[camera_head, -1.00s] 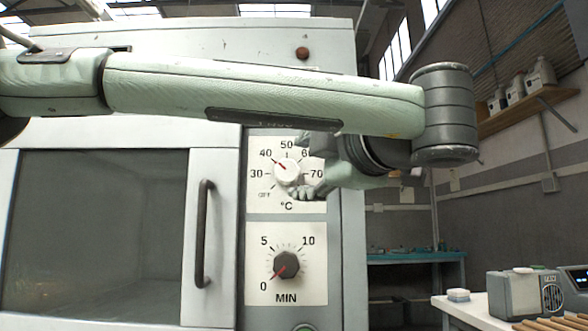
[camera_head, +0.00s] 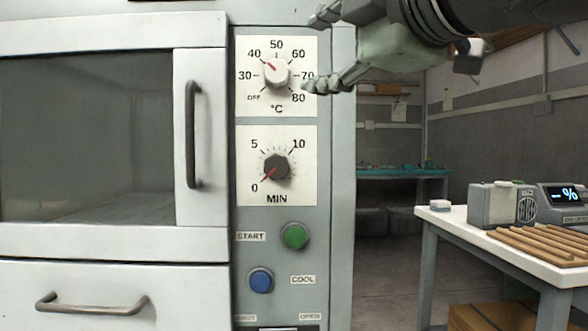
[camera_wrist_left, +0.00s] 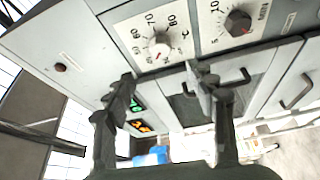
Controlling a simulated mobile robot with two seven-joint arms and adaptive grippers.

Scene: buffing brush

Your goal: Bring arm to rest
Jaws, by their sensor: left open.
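My left gripper (camera_head: 322,50) comes in at the top right of the head view. The knob's red pointer is close to 40. In the left wrist view the open fingers (camera_wrist_left: 162,80) frame part of the oven front, and the temperature knob (camera_wrist_left: 160,48) shows beyond them, apart from both. The black timer knob (camera_head: 277,167) has its red pointer toward 0. My right gripper is not in view.
The oven door (camera_head: 90,140) with its dark handle (camera_head: 193,135) is shut. Below the knobs are a green start button (camera_head: 295,236) and a blue cool button (camera_head: 260,281). A white-topped table (camera_head: 460,226) with a grey device (camera_head: 495,205) and wooden sticks stands at right.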

